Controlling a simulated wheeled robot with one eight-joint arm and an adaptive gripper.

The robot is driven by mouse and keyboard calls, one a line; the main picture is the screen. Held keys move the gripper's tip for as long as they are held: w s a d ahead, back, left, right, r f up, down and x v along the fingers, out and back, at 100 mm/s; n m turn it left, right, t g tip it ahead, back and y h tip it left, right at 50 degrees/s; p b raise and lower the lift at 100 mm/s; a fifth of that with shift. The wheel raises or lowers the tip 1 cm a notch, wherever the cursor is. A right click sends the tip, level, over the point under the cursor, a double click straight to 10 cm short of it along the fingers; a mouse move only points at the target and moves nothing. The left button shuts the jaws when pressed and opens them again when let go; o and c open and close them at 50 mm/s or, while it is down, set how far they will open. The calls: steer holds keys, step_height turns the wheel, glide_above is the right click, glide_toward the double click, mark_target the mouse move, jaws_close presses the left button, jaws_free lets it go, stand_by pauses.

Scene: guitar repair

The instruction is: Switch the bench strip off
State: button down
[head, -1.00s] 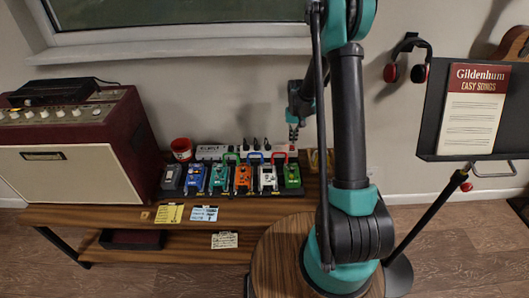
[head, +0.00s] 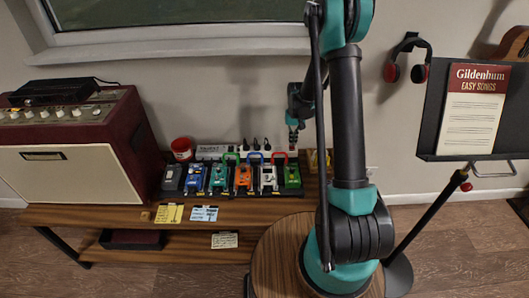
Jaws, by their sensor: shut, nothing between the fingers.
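The bench strip (head: 211,150) is a long white power strip at the back of the wooden bench, behind the row of pedals. Several black plugs stand in it. My gripper (head: 292,147) points down at the strip's right end, above or touching it; I cannot tell which. It is shut and looks empty, though small in the view. The switch's position cannot be made out, as the gripper covers that end.
Several coloured pedals (head: 243,178) with looped cables stand close in front of the strip. A red can (head: 182,149) and a maroon amplifier (head: 75,150) are at the left. Paper notes (head: 204,213) lie at the bench's front edge. A music stand (head: 440,140) is at the right.

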steer(key=shift+f, duration=1.05)
stand_by(1.0)
steer(key=shift+r, duration=3.55)
